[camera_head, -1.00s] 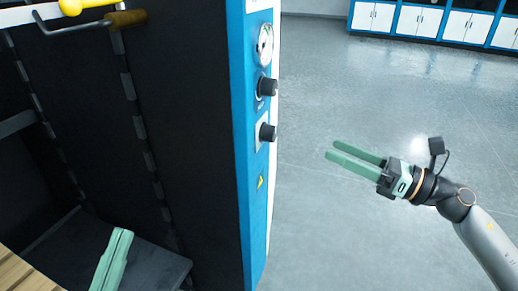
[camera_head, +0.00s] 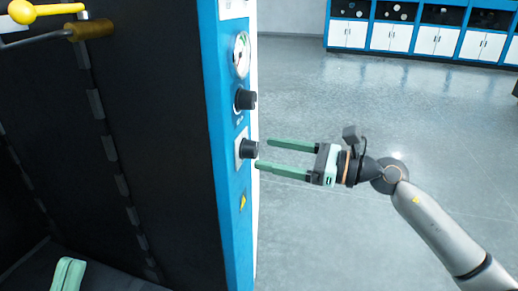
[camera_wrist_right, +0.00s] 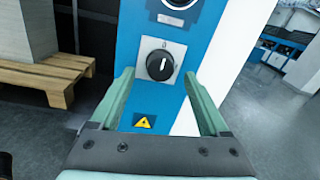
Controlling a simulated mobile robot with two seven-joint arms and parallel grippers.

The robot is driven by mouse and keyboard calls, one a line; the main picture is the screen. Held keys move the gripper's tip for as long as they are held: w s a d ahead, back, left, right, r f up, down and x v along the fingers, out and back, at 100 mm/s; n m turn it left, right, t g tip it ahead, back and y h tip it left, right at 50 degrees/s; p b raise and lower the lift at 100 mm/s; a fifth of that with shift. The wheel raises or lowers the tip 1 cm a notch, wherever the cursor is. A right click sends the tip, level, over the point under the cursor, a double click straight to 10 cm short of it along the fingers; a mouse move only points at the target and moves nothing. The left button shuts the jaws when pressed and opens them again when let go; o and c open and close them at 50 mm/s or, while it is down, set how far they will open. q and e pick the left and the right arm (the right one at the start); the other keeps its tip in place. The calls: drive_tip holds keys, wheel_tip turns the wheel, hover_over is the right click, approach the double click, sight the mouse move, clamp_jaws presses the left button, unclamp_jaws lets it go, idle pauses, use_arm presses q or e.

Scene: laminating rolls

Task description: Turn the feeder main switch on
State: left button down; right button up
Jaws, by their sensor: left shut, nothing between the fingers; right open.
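The switch is a black rotary knob (camera_head: 249,149) on a silver plate on the blue front of the machine. In the right wrist view the knob (camera_wrist_right: 160,65) has a white pointer line that stands about upright, below a small mark like a 0. My right gripper (camera_head: 264,154) is open, with its green fingers level and pointing at the knob. In the wrist view its fingertips (camera_wrist_right: 158,78) lie to either side of the knob; I cannot tell whether they touch it. My left gripper (camera_head: 68,264) is shut and empty at the lower left, partly cut off.
A second black knob (camera_head: 246,99) and a round gauge (camera_head: 241,55) sit above. A yellow warning sign (camera_head: 242,201) is below. A yellow-ended handle (camera_head: 22,12) is at the upper left. A wooden pallet (camera_wrist_right: 40,80) shows in the wrist view. The floor right of the machine is clear.

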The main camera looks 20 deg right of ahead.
sight(256, 151)
drive_tip(key=shift+x, duration=1.7)
clamp_jaws()
